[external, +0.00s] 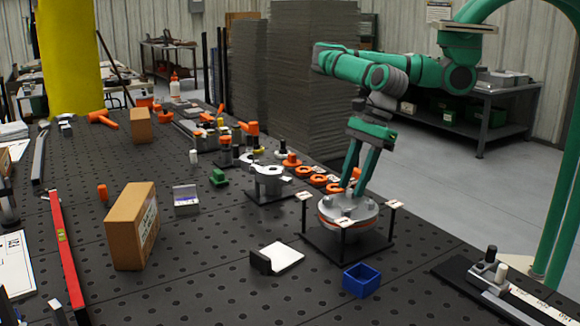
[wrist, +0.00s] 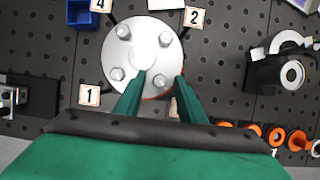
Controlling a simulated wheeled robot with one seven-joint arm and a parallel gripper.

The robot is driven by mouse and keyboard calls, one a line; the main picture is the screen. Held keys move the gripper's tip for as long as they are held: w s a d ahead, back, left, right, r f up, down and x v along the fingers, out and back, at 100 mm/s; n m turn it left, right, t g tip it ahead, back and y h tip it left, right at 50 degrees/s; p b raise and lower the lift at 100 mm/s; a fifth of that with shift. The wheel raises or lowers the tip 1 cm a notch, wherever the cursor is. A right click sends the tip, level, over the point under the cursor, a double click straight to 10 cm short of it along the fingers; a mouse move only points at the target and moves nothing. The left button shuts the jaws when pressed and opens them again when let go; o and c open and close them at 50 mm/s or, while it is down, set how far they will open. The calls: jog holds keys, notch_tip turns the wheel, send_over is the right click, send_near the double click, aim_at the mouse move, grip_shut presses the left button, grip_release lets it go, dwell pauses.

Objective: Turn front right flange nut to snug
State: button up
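The round grey flange (external: 335,212) with an orange band stands on a black stand at the right of the table. From above in the wrist view, the flange (wrist: 141,55) shows several hex nuts near its rim: upper left (wrist: 123,31), upper right (wrist: 165,39), lower left (wrist: 118,73) and lower right (wrist: 159,82). Tags 4 (wrist: 101,5), 2 (wrist: 194,17) and 1 (wrist: 89,95) surround it. My gripper (wrist: 160,78) is open, its fingers apart on either side of the lower-right nut. Contact and exact height cannot be told. My gripper (external: 356,186) points down over the flange.
A blue bin (external: 361,280) and a white-topped block (external: 277,260) lie in front of the flange. A grey fixture (external: 268,181) and orange rings (external: 318,181) stand behind it. A cardboard box (external: 133,226) is at left. Front table space is mostly clear.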

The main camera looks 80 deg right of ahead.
jog(key=v, duration=1)
jog(key=shift+r, duration=0.2)
